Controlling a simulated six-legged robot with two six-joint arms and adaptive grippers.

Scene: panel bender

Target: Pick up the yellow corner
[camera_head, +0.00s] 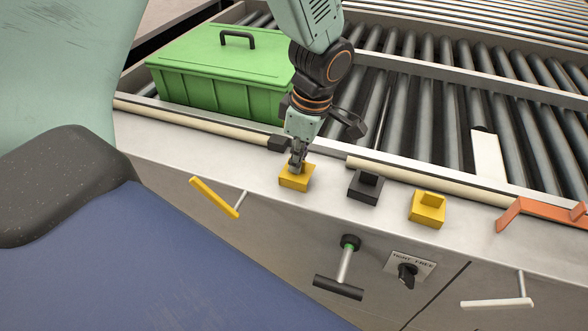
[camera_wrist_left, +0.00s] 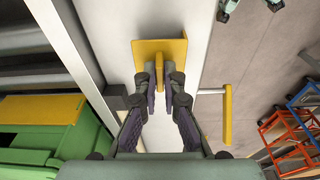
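A yellow corner (camera_head: 294,183) with an upright rib sits on the metal ledge of the machine. My left gripper (camera_head: 297,166) points down right over it, its fingertips at the rib. In the left wrist view the yellow corner (camera_wrist_left: 173,47) lies ahead, its rib between the two fingertips (camera_wrist_left: 161,82). The fingers are close to the rib on both sides; whether they press on it I cannot tell. A second yellow corner (camera_head: 427,210) sits further right on the ledge. My right gripper is not in view.
A black corner (camera_head: 363,190) stands between the two yellow ones. A green lidded box (camera_head: 200,85) is behind at the left. Rollers (camera_head: 430,110) lie behind the ledge, an orange bracket (camera_head: 545,208) at the right. Handles (camera_head: 215,198) and a black knob (camera_head: 407,272) project from the front.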

